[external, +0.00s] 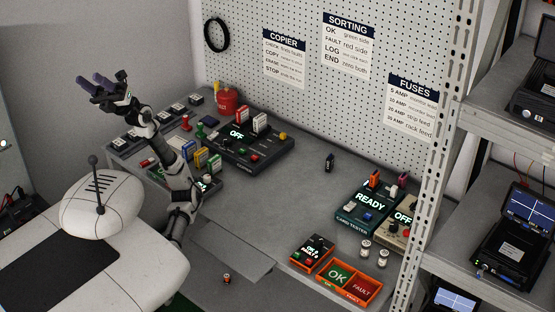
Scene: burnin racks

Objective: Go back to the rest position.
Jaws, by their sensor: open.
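My gripper (100,88) is raised high at the left of the external view, above the left end of the grey bench (290,205). Its dark purple fingers are apart and nothing shows between them. My arm rises from behind my white body and is bent upward. The gripper is well clear of the bench top and of the things on it.
A black copier unit (258,158) reading OFF stands at the back left. A card tester (360,215) reading READY and an orange OK/FAULT tray (335,284) lie at the right. A metal rack (473,110) borders the bench. The bench middle is mostly clear.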

